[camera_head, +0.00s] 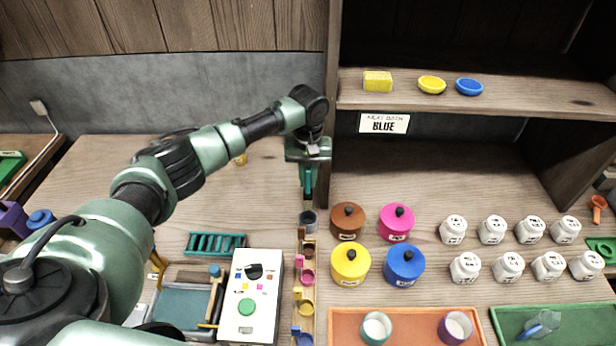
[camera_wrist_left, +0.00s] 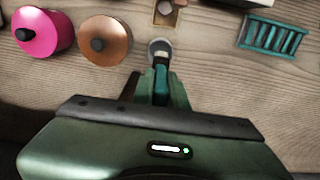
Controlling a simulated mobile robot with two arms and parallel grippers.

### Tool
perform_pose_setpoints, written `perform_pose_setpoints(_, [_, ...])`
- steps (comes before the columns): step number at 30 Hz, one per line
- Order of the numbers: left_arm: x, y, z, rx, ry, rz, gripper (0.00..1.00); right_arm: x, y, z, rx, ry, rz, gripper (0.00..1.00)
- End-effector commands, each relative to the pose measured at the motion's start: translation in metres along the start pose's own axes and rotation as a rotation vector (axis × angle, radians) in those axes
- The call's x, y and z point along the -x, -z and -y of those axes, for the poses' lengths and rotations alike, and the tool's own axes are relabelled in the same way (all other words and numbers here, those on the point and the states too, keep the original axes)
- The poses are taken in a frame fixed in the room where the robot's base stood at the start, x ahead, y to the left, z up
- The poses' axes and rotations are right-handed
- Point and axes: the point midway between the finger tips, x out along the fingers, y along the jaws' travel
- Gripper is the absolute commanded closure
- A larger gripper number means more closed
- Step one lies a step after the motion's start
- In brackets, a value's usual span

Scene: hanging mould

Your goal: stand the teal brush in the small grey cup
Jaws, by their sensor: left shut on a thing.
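My left gripper (camera_head: 308,180) is shut on the teal brush (camera_head: 308,184) and points down. In the left wrist view the brush (camera_wrist_left: 160,84) shows between the fingers (camera_wrist_left: 160,90), mostly covered by them. The small grey cup (camera_head: 308,218) stands at the far end of a row of small cups. In the head view it appears just below the gripper and the brush. In the left wrist view the grey cup (camera_wrist_left: 160,46) shows right past the brush's tip. I cannot tell whether the tip is inside the cup. My right gripper is not in view.
Brown (camera_head: 347,222), pink (camera_head: 396,222), yellow (camera_head: 350,266) and blue (camera_head: 404,266) lidded pots stand right of the cup. A teal rack (camera_head: 215,244) and a white box with knobs (camera_head: 250,310) are at left. A wooden shelf post (camera_head: 331,100) rises close beside the gripper.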

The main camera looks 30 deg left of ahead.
Motion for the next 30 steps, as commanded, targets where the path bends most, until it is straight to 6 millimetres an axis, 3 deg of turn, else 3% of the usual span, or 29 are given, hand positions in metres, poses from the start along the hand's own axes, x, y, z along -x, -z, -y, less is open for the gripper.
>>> perform_pose_setpoints(20, [-0.048,0.000,0.000,0.000,0.000,-0.002,1.00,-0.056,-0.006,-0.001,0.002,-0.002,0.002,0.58])
perform_pose_setpoints(30, [-0.073,0.000,0.000,0.000,0.000,0.000,1.00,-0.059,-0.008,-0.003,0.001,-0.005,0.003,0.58])
